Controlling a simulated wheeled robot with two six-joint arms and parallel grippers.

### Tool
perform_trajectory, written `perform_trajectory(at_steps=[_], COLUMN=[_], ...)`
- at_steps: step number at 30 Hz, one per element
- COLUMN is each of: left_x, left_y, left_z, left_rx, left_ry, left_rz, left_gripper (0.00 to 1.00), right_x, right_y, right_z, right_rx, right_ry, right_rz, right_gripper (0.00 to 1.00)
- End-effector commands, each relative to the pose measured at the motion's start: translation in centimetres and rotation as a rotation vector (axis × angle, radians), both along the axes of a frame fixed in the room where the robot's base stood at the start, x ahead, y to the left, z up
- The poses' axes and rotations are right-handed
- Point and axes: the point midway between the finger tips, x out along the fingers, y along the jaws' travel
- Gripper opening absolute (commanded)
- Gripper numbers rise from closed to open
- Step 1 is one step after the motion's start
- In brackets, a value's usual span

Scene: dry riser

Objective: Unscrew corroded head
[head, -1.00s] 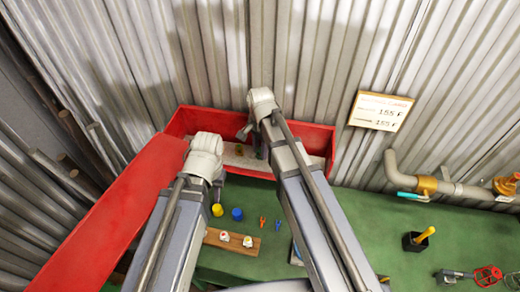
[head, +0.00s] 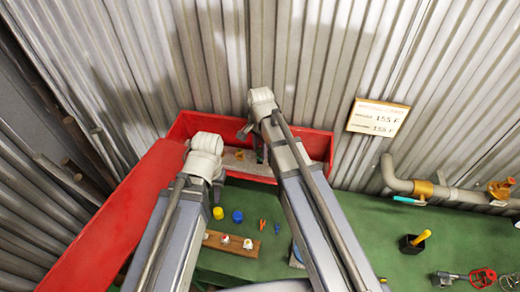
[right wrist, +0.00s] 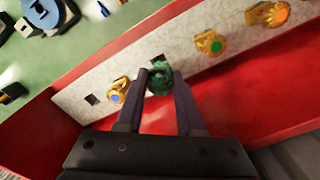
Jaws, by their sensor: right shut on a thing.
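The corroded head (right wrist: 160,78), dark green and rough, shows in the right wrist view between the fingertips of my right gripper (right wrist: 161,86), which is shut on it. It is over the pale strip (right wrist: 72,112) inside the red box; I cannot tell whether it is seated or lifted. Brass heads with coloured centres stand in line with it: one with a blue centre (right wrist: 118,90) to the left, one with a green centre (right wrist: 210,42) and one with an orange centre (right wrist: 268,13) to the right. My left gripper (head: 218,192) hangs near the box's left side; its fingers are largely hidden.
The red box (head: 318,145) stands against the corrugated wall, and a long red panel (head: 110,225) runs along the left. On the green bench (head: 340,225) are a yellow cup, a blue cup, a wooden strip (head: 217,243), a black holder (head: 411,244) and a red-handled tool (head: 482,277). A pipe (head: 400,183) runs at right.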

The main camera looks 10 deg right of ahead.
Motion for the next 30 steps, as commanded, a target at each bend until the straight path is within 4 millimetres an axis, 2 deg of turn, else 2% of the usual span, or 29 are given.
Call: perform_trajectory(at_steps=[16, 30], left_x=[0.0, 0.0], left_y=[0.0, 0.0], left_z=[0.8, 5.1], left_rx=[0.0, 0.0], left_ry=[0.0, 0.0], left_rz=[0.0, 0.0], left_gripper=[0.27, 0.27], right_x=[0.0, 0.0], right_y=[0.0, 0.0], right_z=[0.8, 5.1], right_rx=[0.0, 0.0], right_ry=[0.0, 0.0], right_rz=[0.0, 0.0], right_gripper=[0.0, 0.0])
